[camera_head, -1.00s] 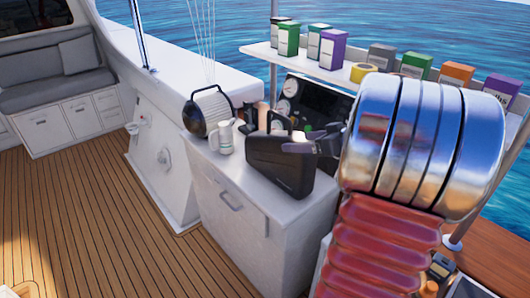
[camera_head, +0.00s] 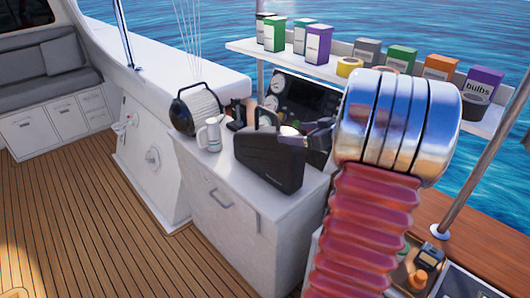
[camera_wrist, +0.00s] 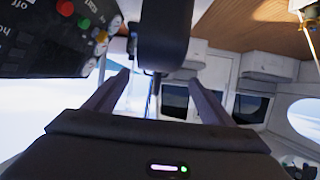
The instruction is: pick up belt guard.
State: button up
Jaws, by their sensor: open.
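I cannot pick out a belt guard with certainty. My gripper (camera_head: 288,138) is at the upper right of a black case (camera_head: 268,160) with a handle, which stands on the white counter; whether they touch is unclear. In the wrist view the two fingers of my gripper (camera_wrist: 159,78) are spread apart. A dark rounded thing (camera_wrist: 163,38) shows between and beyond them, at the top of that view; I cannot tell what it is. No object is visibly clamped.
A white jug (camera_head: 211,134) and a round black-and-white device (camera_head: 194,110) with a handle stand left of the case. A shelf (camera_head: 330,66) with several boxes runs behind. A dark control panel (camera_wrist: 60,40) shows close by in the wrist view. The plank floor (camera_head: 90,220) is clear.

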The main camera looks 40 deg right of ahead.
aim_at(282, 130)
jog(key=shift+x, duration=1.95)
jog(key=shift+x, duration=2.65)
jog(key=shift+d, duration=0.15)
jog(key=shift+c, duration=0.3)
grip_shut()
jog(key=shift+r, duration=0.15)
